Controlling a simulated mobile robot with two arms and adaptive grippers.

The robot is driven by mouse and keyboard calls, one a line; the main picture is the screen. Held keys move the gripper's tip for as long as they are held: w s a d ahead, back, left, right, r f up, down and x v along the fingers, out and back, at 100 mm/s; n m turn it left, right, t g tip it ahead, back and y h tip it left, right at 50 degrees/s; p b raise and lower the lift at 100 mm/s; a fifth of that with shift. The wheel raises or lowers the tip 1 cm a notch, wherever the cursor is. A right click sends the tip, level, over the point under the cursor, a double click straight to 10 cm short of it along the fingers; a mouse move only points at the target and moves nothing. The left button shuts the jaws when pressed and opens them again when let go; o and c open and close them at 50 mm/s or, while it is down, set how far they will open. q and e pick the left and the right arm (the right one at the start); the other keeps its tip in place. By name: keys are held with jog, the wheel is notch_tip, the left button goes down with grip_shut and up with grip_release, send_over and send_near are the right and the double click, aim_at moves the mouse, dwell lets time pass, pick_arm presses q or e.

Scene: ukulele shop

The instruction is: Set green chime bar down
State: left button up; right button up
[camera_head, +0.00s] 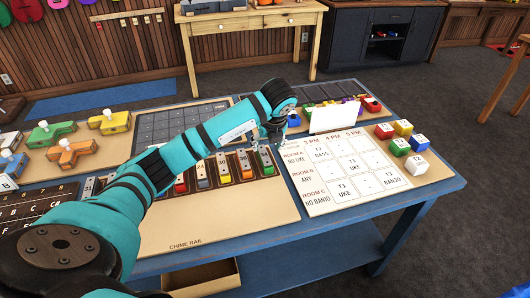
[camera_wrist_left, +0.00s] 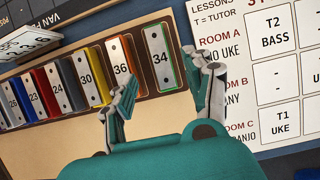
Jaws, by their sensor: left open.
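The green chime bar (camera_head: 266,162) lies at the right end of the row on the chime rail board (camera_head: 215,222). In the left wrist view the green chime bar (camera_wrist_left: 160,58) has a pale metal plate marked 34 and thin green edges. My left gripper (camera_head: 273,138) is over the right end of the row. In the left wrist view my left gripper (camera_wrist_left: 168,88) is open, with its fingers spread to either side of the bar's near end and nothing held between them. Whether a finger touches the bar cannot be told. My right gripper is not in view.
A chime bar marked 36 (camera_wrist_left: 121,69) sits close to the left of the green one. The white lesson chart (camera_head: 345,172) lies to the right, with coloured cubes (camera_head: 418,143) beyond it. A white card (camera_head: 335,117) stands behind the chart. Orange blocks (camera_head: 72,152) are at left.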

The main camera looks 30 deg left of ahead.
pick_arm(q)
jog(key=v, duration=0.4)
dwell(0.5)
